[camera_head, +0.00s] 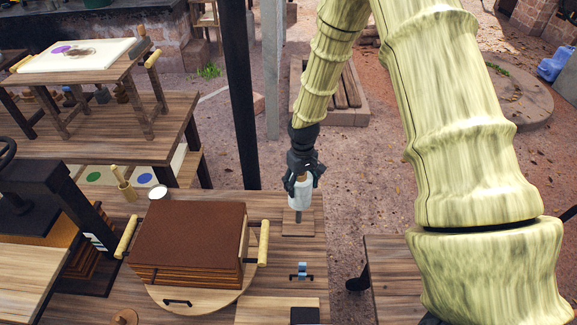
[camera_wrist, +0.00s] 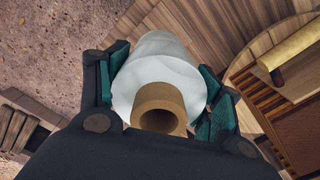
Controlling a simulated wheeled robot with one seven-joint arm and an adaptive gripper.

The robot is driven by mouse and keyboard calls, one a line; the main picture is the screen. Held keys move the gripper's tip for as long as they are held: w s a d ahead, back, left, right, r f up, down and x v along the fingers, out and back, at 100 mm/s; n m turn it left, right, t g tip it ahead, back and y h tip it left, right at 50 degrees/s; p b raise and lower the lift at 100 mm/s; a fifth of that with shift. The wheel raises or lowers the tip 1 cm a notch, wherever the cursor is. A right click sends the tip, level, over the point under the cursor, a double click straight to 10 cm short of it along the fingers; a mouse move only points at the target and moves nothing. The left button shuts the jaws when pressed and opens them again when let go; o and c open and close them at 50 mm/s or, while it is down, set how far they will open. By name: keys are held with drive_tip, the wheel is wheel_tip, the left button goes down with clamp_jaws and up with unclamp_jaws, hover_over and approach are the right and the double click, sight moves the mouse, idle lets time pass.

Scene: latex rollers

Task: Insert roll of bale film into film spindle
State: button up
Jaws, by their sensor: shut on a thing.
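The roll of bale film (camera_head: 298,200) is white with a brown cardboard core, and it hangs upright in my gripper (camera_head: 302,181). In the wrist view the fingers of my gripper (camera_wrist: 160,92) press on both sides of the roll (camera_wrist: 155,58), and the open core end faces the camera. The film spindle (camera_head: 298,216) is a short grey peg on a square wooden base (camera_head: 298,230) at the table's right side. It shows directly below the roll. I cannot tell whether the peg's top is inside the core. The roll hides the spindle in the wrist view.
A stack of brown sheets (camera_head: 190,235) sits on a round-ended board with handles (camera_head: 263,242) left of the spindle. A small blue-grey device (camera_head: 301,271) lies in front. A wooden cup with a pestle (camera_head: 124,187) and a white dish (camera_head: 158,192) stand at the back left.

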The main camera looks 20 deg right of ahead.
drive_tip(key=shift+w+r, duration=0.1)
drive_tip(key=shift+w, duration=0.3)
drive_tip(key=shift+s+r, duration=0.4)
drive_tip(key=shift+s, duration=0.25)
drive_tip(key=shift+s+r, duration=0.4)
drive_tip(key=shift+s, duration=0.2)
drive_tip(key=w+f, duration=0.2)
drive_tip(key=f, duration=0.1)
drive_tip(key=shift+a+f+b, duration=0.1)
drive_tip(key=shift+f+b, duration=0.1)
drive_tip(key=shift+b, duration=0.1)
drive_tip(key=shift+s+f+b, duration=0.2)
drive_tip(key=shift+f+b, duration=0.15)
drive_tip(key=shift+f, duration=0.75)
drive_tip(key=shift+s+r, duration=0.2)
drive_tip(key=shift+w, duration=0.1)
drive_tip(key=shift+f, duration=0.1)
